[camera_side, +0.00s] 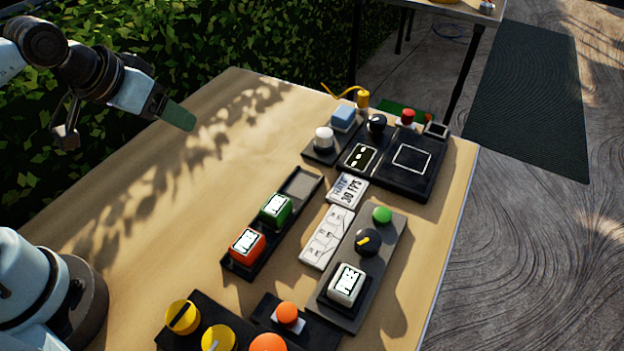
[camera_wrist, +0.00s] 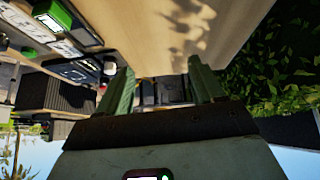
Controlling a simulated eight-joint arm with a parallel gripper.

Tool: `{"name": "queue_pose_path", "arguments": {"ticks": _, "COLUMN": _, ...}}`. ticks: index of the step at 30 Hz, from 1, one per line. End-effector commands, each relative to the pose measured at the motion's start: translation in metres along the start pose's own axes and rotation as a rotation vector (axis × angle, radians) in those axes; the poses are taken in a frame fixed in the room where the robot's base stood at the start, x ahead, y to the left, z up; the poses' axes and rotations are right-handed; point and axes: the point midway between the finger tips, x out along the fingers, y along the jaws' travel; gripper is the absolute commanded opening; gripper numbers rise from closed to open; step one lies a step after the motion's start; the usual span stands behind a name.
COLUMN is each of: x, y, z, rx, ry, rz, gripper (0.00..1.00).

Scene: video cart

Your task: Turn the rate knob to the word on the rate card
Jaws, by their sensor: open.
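In the side view, a black knob (camera_side: 369,242) with a yellow pointer sits on a grey panel (camera_side: 388,262), between a green button and a white block; I take it for the rate knob. Its pointer is turned toward the left side. A white card (camera_side: 347,190) lies beyond the panel; its lower line looks like "30 FPS", and its upper line is hard to read. My gripper (camera_side: 178,114) is raised at the upper left, far from the knob. The wrist view shows its two green fingers (camera_wrist: 160,86) apart, with nothing held between them.
A white label strip (camera_side: 327,238) lies left of the knob panel. A black tray (camera_side: 303,184) holds green and orange blocks. Yellow knobs (camera_side: 182,317) and orange buttons (camera_side: 287,313) stand in front. A black console (camera_side: 402,172) stands at the back. The table's left part is clear.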

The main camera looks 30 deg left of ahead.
Motion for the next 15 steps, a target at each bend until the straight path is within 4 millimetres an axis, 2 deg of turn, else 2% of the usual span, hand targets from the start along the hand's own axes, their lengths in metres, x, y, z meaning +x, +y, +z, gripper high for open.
{"name": "queue_pose_path", "arguments": {"ticks": 3, "x": -0.002, "y": 0.03, "z": -0.021, "rx": -0.06, "ry": -0.065, "rz": 0.038, "gripper": 0.67}}
{"name": "queue_pose_path", "arguments": {"ticks": 9, "x": -0.001, "y": 0.093, "z": -0.05, "rx": -0.189, "ry": -0.207, "rz": 0.065, "gripper": 0.67}}
{"name": "queue_pose_path", "arguments": {"ticks": 15, "x": 0.007, "y": 0.166, "z": -0.062, "rx": -0.307, "ry": -0.344, "rz": 0.037, "gripper": 0.67}}
